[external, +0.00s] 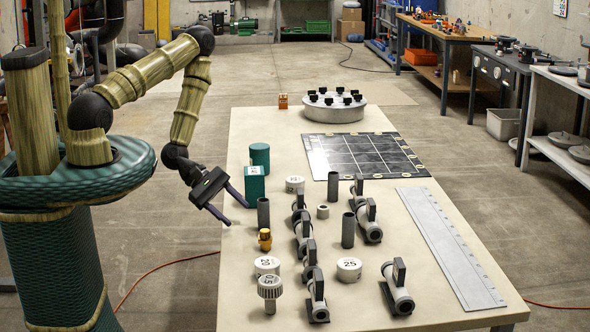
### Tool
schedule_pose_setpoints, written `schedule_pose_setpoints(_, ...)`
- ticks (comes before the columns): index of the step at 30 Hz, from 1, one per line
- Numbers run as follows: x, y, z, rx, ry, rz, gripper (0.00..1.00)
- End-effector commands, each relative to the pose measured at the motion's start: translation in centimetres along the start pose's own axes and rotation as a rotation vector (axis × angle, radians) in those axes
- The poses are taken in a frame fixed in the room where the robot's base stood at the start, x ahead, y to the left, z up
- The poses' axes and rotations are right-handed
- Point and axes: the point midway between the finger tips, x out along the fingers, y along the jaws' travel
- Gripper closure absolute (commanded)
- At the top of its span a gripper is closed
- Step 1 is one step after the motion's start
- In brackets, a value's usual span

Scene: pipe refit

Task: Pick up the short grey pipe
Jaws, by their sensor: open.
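Several dark grey pipes stand upright on the table (245,280). One grey pipe (263,213) is near the left side, just below a teal box. Another grey pipe (333,189) stands farther back, and a third grey pipe (348,229) stands near the middle. The left one looks slightly shorter, but I cannot tell surely which is the short one. My gripper (237,214) is open and empty, with its two fingers apart over the table's left edge, left of the left pipe and not visibly touching it.
A teal box (254,184) and green cylinder (260,155) stand behind the left pipe. A brass fitting (265,239) stands close in front of it. Valve-like grey fittings (304,238) and white caps (349,269) crowd the middle. A long grey plate (448,245) lies right.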

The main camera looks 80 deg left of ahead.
Motion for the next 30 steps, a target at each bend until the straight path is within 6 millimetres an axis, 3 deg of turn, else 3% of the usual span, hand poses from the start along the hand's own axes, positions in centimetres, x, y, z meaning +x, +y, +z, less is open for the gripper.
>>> schedule_pose_setpoints(9,1.9,-1.5,1.3,-0.356,-0.241,0.228,0.48)
schedule_pose_setpoints(18,1.9,-1.0,1.8,-0.659,-0.450,0.523,0.48)
schedule_pose_setpoints(30,1.4,-0.6,1.7,-0.709,-0.480,0.585,0.48)
